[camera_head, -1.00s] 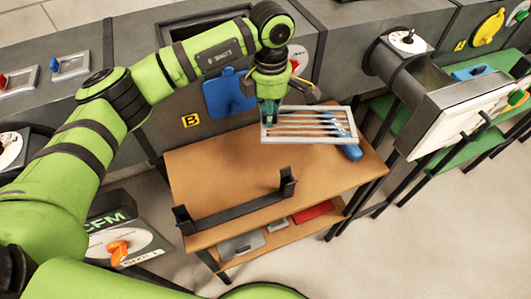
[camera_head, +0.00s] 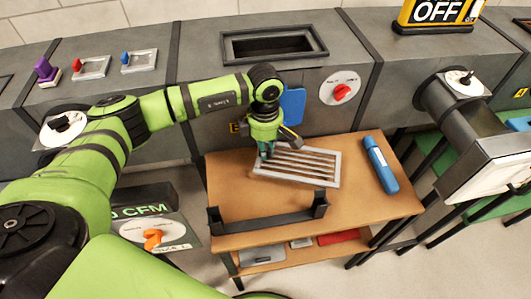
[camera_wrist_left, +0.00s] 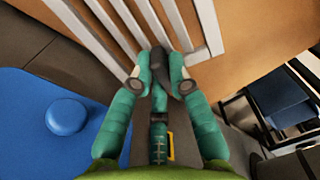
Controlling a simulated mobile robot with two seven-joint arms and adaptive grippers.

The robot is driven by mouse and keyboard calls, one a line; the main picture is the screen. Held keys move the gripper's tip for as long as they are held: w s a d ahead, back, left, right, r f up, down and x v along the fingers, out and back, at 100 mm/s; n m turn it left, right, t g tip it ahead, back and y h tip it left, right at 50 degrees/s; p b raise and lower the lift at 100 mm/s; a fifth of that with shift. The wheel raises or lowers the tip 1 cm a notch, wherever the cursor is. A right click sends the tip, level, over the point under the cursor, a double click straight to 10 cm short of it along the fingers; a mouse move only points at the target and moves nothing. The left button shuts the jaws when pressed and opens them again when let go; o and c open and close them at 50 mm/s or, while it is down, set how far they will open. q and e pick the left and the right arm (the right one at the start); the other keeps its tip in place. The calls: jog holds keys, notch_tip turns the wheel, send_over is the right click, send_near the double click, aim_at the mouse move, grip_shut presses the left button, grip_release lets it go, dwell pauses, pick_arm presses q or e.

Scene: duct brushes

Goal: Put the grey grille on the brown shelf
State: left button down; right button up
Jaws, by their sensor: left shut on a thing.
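The grey grille (camera_head: 331,180), a pale rectangular frame with slats, is over the back middle of the brown shelf (camera_head: 375,207), a wooden bench top. My left gripper (camera_head: 265,153) is shut on its left end. In the left wrist view, the fingers (camera_wrist_left: 160,62) close on the grille's slats (camera_wrist_left: 128,22), with brown wood (camera_wrist_left: 250,35) beyond. The grille looks nearly flat and close to the wood; I cannot tell whether it touches. My right gripper is not in view.
A black bracket (camera_head: 268,223) with raised ends stands at the shelf's front. A blue cylinder (camera_head: 380,165) lies at its right. A blue panel (camera_head: 292,104) hangs behind, also in the left wrist view (camera_wrist_left: 30,115). An open duct (camera_head: 275,46) is above. The shelf's right front is clear.

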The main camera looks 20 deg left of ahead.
pick_arm(q)
notch_tip(320, 180, down, 3)
jog(key=shift+f+p, duration=0.2)
jog(key=shift+p, duration=0.1)
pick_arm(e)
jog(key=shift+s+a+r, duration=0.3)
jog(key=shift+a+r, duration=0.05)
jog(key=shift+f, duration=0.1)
pick_arm(q)
jog(key=shift+f, duration=0.2)
jog(key=c, duration=1.2)
grip_release()
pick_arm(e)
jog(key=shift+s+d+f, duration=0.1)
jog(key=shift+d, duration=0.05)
pick_arm(q)
jog(key=shift+r, duration=0.1)
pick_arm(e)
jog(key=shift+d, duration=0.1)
